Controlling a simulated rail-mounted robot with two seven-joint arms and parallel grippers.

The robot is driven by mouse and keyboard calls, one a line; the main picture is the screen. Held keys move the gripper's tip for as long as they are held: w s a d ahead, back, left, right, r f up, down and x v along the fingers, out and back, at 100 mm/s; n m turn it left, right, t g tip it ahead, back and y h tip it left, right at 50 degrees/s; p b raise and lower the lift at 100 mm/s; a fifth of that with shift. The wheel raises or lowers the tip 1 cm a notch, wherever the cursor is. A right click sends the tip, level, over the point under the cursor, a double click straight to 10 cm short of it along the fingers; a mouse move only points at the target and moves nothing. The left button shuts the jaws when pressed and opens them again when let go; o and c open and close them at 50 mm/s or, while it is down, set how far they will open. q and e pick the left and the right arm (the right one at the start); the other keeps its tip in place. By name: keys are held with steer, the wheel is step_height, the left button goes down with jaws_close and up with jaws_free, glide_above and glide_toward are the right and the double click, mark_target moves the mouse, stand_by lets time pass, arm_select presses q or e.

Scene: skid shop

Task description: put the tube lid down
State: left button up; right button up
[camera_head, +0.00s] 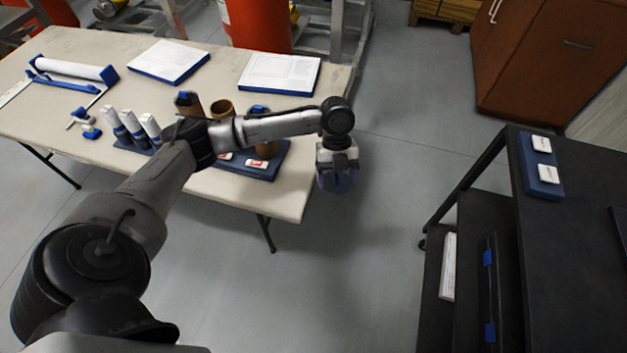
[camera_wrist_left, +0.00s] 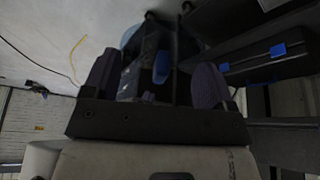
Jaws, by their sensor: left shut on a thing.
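My left gripper (camera_head: 338,180) hangs fingers-down beyond the right end of the beige table, above the floor between the table and the black cart. In the left wrist view its two dark fingers (camera_wrist_left: 155,85) stand apart, with a dark and blue shape between them. I take the thing gripped to be the tube lid, but its outline is unclear. Brown tubes stand on the table behind my arm. The middle tube (camera_head: 222,109) has an open top; the left tube (camera_head: 187,103) has a dark and blue top. My right gripper is not in view.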

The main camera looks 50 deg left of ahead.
arm_select(q)
steer(key=m, duration=0.1)
steer(key=a+m+g, duration=0.1)
steer(key=m, duration=0.1)
steer(key=shift+s+f+m+y, duration=0.15)
steer(key=shift+s+m+y, duration=0.15)
steer(key=shift+s+y, duration=0.1)
steer(key=shift+s+a+m+g+y, duration=0.25)
steer(key=shift+a+m+g+y, duration=0.05)
steer(key=shift+m, duration=0.5)
steer(key=shift+s+a+m+y, duration=0.4)
steer(key=shift+s+a+m, duration=0.15)
steer(key=shift+m, duration=0.55)
steer(key=m, duration=0.1)
steer(key=m+b, duration=0.1)
steer(key=b, duration=0.3)
glide_above(293, 179)
steer(key=w, duration=0.1)
steer(key=shift+g+y, duration=0.3)
steer(key=f, duration=0.6)
steer(key=shift+w+a+f, duration=0.15)
steer(key=shift+a+f, duration=0.05)
steer(key=shift+f, duration=0.15)
steer(key=shift+f+b, duration=0.85)
steer(key=shift+f, duration=1.15)
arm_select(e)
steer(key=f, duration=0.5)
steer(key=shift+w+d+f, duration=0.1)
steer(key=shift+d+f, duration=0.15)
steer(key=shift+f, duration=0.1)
